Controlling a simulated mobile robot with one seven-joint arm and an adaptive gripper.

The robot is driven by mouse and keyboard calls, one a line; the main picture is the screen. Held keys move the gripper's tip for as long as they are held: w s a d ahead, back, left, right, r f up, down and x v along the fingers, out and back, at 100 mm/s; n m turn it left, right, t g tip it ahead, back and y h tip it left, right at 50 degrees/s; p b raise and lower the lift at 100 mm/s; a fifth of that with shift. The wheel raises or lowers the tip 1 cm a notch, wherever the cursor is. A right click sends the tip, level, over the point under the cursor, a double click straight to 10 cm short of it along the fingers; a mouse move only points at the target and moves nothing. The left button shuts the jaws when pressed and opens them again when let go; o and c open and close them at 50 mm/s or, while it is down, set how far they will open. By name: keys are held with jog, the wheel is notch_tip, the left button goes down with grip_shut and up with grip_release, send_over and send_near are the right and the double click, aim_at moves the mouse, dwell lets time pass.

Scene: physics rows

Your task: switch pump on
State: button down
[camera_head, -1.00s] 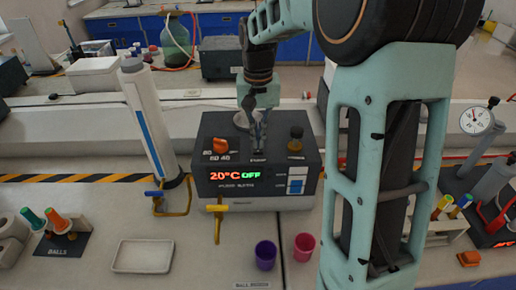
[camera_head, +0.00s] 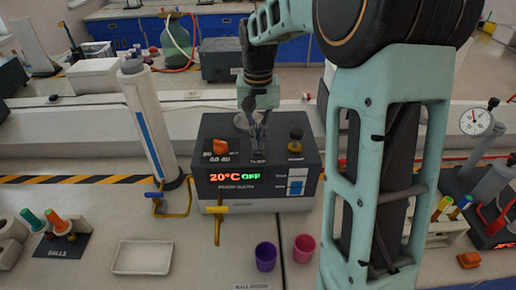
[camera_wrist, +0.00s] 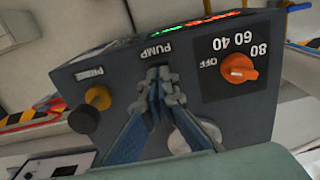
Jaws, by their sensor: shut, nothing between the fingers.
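The dark control box (camera_head: 215,190) stands on the bench in the middle of the head view. Its display (camera_head: 235,176) reads 20°C in red and OFF in green. The PUMP label (camera_wrist: 159,50) shows on its top in the wrist view. My gripper (camera_head: 258,149) is shut and empty, pointing down at the top of the box. In the wrist view its fingertips (camera_wrist: 160,80) are right beside the PUMP label. The pump switch is hidden behind the fingers, and I cannot tell whether they touch it.
An orange dial (camera_wrist: 238,68) and a yellow-brown knob (camera_wrist: 98,97) flank the fingers on the box top. A yellow-handled tap (camera_head: 217,211) is in front. A white column (camera_head: 150,120) stands left. Purple (camera_head: 265,257) and pink (camera_head: 304,249) cups stand in front.

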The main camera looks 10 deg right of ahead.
aim_at(259, 153)
jog(key=shift+f+b, duration=0.75)
jog(key=shift+f, duration=0.4)
dwell(0.5)
jog(key=shift+r+p, duration=2.85)
jog(key=shift+r, duration=0.75)
jog(key=shift+d, duration=0.1)
